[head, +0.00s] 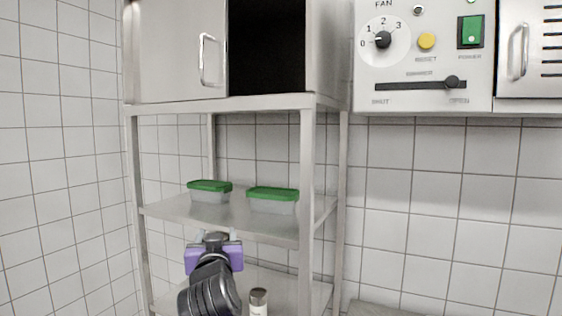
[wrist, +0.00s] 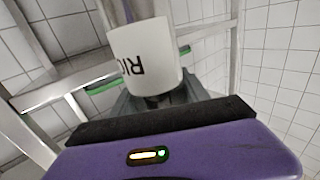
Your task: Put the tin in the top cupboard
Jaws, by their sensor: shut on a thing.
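A white tin (wrist: 148,55) with upside-down dark lettering, "RIC" readable, is between my gripper's fingers (wrist: 155,98) in the wrist view. In the head view my gripper (head: 213,238) is in front of the metal rack, below its middle shelf; the tin is hidden there behind the gripper and wrist. My gripper is shut on the tin. The top cupboard (head: 175,55) sits on top of the rack. Its left part is covered by a pale door with a handle (head: 203,60); its right part is open with a dark interior (head: 267,48).
Two green-lidded containers (head: 210,194) (head: 273,204) stand on the middle shelf (head: 230,216). A dark-lidded jar (head: 259,304) is low, right of my arm. Rack posts (head: 306,200) stand close by. A control panel (head: 423,55) hangs on the tiled wall at right.

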